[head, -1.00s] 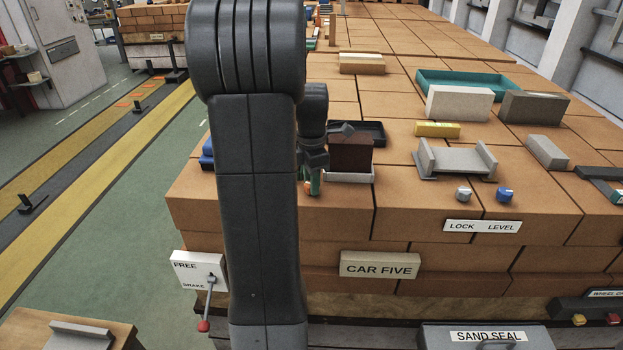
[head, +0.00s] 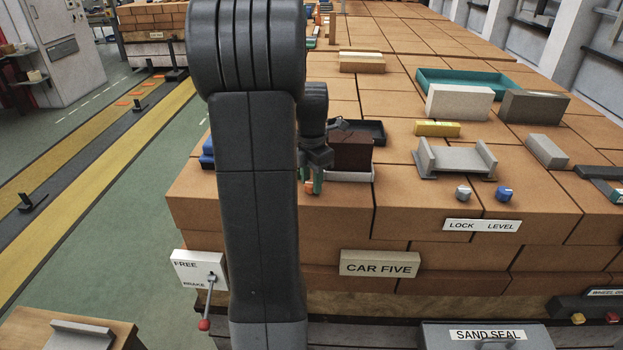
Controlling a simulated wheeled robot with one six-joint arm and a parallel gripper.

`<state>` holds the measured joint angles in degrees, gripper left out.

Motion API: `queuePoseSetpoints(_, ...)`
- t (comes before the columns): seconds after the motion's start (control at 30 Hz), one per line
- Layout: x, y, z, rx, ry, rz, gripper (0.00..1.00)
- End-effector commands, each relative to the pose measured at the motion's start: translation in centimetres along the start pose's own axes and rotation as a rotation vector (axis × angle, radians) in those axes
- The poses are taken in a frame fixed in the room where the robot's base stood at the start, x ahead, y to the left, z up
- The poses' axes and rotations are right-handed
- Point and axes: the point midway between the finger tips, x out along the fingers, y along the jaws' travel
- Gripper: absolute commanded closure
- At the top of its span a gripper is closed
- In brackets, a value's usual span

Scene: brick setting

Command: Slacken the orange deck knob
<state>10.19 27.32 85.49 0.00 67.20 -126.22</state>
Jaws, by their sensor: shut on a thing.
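The orange deck knob (head: 309,188) sits on the brick deck near its front edge, left of the dark brown block. Only a small part of it shows, low between my fingers and beside my arm. My gripper (head: 314,186) points down over the knob and is shut on it. Its fingers show greenish tips, and my arm hides its left side. How far the knob is turned cannot be seen.
A dark brown block (head: 350,152) in a pale holder stands close right of my gripper, with a dark tray (head: 372,128) behind. Grey and blue knobs (head: 504,194) sit farther right by a grey bracket (head: 455,160). A brake lever (head: 208,300) hangs at front left.

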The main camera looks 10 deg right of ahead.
Motion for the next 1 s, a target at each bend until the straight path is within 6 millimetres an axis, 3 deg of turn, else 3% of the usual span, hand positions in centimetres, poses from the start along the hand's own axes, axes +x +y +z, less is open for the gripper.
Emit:
queuePoseSetpoints(0.07, -0.1, 0.1, 0.0, 0.0, -0.001, 0.002, 0.89)
queuePoseSetpoints(0.1, -0.1, 0.1, 0.0, 0.0, -0.001, 0.002, 0.65)
queuePoseSetpoints(0.2, -0.1, 0.1, 0.0, 0.001, -0.001, 0.002, 0.45)
queuePoseSetpoints(0.5, -0.1, 0.0, 0.0, 0.001, -0.001, 0.001, 0.45)
queuePoseSetpoints(0.63, -1.1, 0.1, 0.1, 0.001, -0.003, 0.003, 0.45)
queuePoseSetpoints(1.0, -9.1, 0.1, 0.1, 0.001, -0.004, 0.005, 0.45)
